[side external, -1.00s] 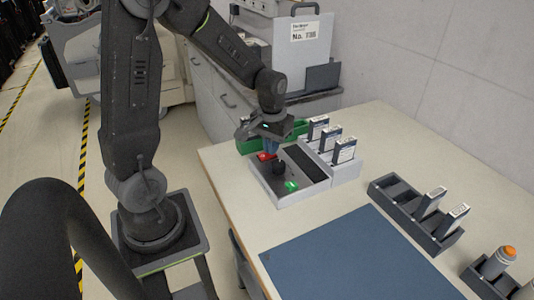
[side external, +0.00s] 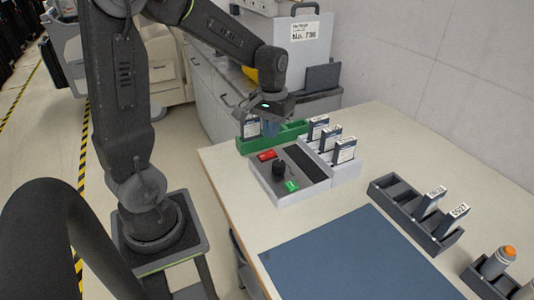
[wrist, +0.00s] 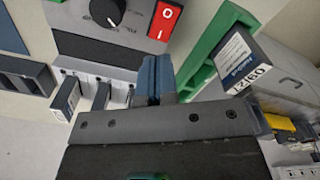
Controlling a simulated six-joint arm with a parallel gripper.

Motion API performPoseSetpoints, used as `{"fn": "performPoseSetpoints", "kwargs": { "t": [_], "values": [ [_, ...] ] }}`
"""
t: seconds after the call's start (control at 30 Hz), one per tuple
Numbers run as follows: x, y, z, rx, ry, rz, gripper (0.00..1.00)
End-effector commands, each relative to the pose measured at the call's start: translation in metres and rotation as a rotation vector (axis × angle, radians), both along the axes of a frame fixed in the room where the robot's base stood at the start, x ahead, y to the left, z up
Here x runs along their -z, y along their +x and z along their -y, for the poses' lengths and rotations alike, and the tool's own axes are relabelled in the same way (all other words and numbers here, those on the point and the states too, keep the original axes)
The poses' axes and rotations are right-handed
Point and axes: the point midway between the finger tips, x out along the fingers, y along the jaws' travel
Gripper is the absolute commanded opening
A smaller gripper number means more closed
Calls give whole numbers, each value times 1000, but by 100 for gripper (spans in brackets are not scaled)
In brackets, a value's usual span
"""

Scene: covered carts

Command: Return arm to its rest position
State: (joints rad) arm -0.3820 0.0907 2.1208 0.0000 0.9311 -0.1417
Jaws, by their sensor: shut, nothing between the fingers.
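My gripper (side external: 270,127) hangs above the back edge of the grey control box (side external: 313,188), near the green rack (side external: 285,135). Its blue fingers are together and empty; in the wrist view the shut fingers (wrist: 155,80) point toward the box. The box has a black knob (side external: 279,168), a red rocker switch (side external: 267,155) and a green button (side external: 292,186). The wrist view also shows the knob (wrist: 107,12) and the red switch (wrist: 164,20). The fingers are apart from both. The arm reaches out over the table, bent downward at the wrist.
A labelled cartridge (side external: 250,129) stands at the left of the green rack. Several cartridges (side external: 345,151) stand in a light grey rack beside the box. A dark rack (side external: 396,194) holds two more. A blue mat (side external: 355,260) lies in front. An orange-topped cylinder (side external: 497,262) is at right.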

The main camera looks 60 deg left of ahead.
Motion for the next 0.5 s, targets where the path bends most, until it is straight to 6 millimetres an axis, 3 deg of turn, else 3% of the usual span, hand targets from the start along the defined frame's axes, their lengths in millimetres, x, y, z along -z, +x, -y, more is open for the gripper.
{"fn": "performPoseSetpoints", "kwargs": {
  "t": [0.2,0.5],
  "values": [
    [-13,0,0,0,2,3,0],
    [-14,0,0,0,1,1,0]
  ]
}}
